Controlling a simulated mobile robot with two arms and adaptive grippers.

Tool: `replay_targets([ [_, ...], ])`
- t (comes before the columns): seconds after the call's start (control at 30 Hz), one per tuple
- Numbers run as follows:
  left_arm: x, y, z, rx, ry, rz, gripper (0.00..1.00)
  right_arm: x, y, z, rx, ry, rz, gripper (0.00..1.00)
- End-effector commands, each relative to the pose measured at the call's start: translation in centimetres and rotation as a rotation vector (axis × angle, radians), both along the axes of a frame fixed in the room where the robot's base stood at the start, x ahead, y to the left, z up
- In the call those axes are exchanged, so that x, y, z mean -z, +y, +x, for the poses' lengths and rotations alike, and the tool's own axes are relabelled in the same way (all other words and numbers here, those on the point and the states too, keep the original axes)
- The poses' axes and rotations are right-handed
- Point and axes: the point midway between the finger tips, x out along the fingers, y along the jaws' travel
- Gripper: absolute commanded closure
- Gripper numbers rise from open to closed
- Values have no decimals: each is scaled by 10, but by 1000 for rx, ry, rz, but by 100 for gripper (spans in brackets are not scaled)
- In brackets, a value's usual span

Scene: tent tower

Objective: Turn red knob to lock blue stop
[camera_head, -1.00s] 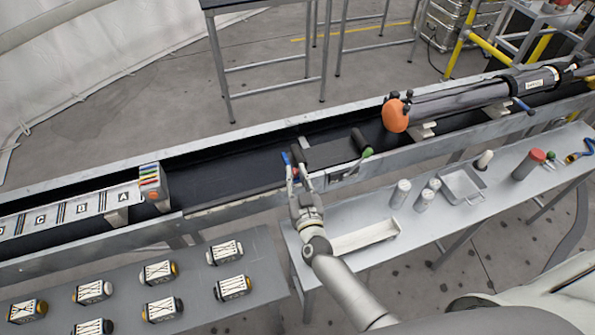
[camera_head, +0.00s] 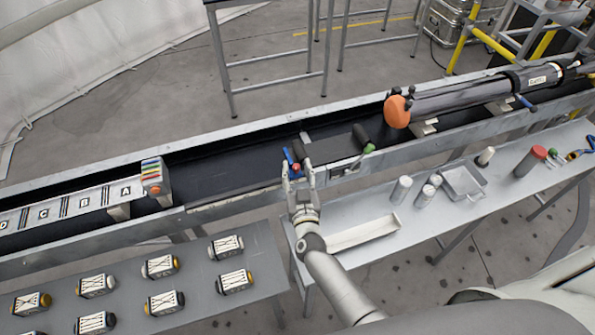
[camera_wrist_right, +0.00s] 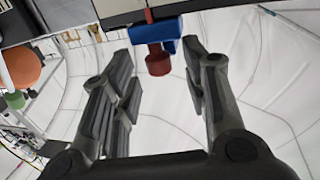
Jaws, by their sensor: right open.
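The red knob (camera_wrist_right: 158,60) hangs below the blue stop (camera_wrist_right: 172,34) in the right wrist view. It lies between my open right fingers, toward their tips, with a gap on both sides. In the head view the blue stop (camera_head: 288,158) and the small red knob (camera_head: 296,168) sit at the near edge of the trough. My right gripper (camera_head: 299,176) is open around the knob's place there, its fingers partly covering the stop. My left gripper is not in view.
A long trough (camera_head: 240,194) crosses the scene. A green-tipped lever (camera_head: 368,148) and an orange ball-like end (camera_head: 397,111) on a dark tube lie to the right. A near table (camera_head: 440,220) holds a white tray (camera_head: 362,232) and canisters.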

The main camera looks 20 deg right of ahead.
Motion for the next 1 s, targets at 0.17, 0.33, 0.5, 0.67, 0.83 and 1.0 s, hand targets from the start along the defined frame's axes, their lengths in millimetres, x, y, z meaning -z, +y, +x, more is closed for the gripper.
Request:
replay_targets([
  [0.17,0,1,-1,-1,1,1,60,1,2,-9,-1,2,0,58],
  [0.33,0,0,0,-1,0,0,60,1,6,-35,0,3,1,58],
  [0.5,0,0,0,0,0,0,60,2,12,-69,-1,4,0,58],
  [0.67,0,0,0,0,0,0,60,1,16,-96,0,3,0,58],
  [0.83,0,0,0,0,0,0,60,1,19,-113,0,1,-1,58],
  [1.0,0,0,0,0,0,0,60,0,20,-118,0,-1,0,58],
])
